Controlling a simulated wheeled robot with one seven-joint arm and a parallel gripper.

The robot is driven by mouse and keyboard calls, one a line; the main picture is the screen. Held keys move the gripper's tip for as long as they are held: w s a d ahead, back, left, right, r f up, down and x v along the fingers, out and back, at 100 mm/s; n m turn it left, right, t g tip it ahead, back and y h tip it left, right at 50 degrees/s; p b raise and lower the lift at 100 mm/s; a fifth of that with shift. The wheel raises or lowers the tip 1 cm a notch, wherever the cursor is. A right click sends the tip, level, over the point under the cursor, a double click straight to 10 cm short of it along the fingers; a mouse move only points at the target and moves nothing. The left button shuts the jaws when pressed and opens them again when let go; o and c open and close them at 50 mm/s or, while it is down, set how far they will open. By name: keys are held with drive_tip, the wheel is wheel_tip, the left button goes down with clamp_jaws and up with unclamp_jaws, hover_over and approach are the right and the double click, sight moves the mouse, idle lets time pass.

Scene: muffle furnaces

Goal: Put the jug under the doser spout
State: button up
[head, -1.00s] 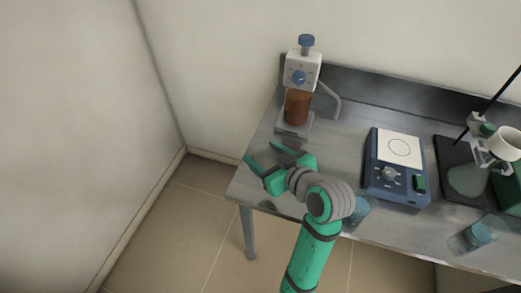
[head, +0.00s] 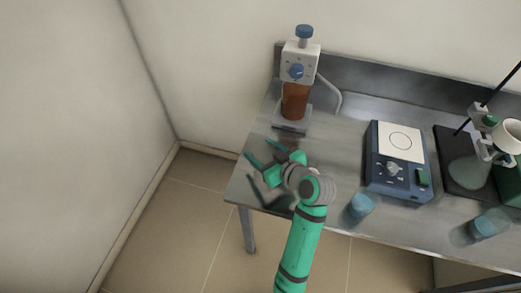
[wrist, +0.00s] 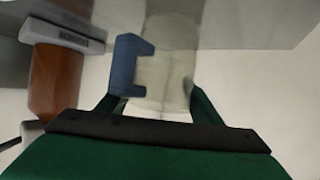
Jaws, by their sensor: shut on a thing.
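The jug (wrist: 168,65) is pale and translucent with a blue handle (wrist: 127,65). In the wrist view it stands between my gripper's two green fingers, which are shut on it. In the head view my gripper (head: 265,153) is over the table's left end, in front of the doser; the clear jug is hard to make out there. The doser (head: 300,64) has a white head with blue knobs, an amber vessel and a grey base. Its amber part (wrist: 55,82) is left of the jug in the wrist view. The spout cannot be made out clearly.
The grey table (head: 335,165) has a raised back edge. A blue stirrer hotplate (head: 398,180) stands right of the doser. Blue-capped jars (head: 360,204) (head: 484,228) are near the front edge. A flask on a stand (head: 467,172) is at the right. A wall is behind.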

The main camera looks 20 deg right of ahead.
drive_tip(key=shift+s+f, duration=0.1)
drive_tip(key=shift+s, duration=0.15)
drive_tip(key=shift+f, duration=0.1)
drive_tip(key=o, duration=1.1)
drive_tip(key=shift+w, duration=0.1)
drive_tip(key=shift+c, duration=0.2)
drive_tip(key=shift+w, duration=0.1)
drive_tip(key=shift+d, duration=0.1)
drive_tip(key=v, duration=1.2)
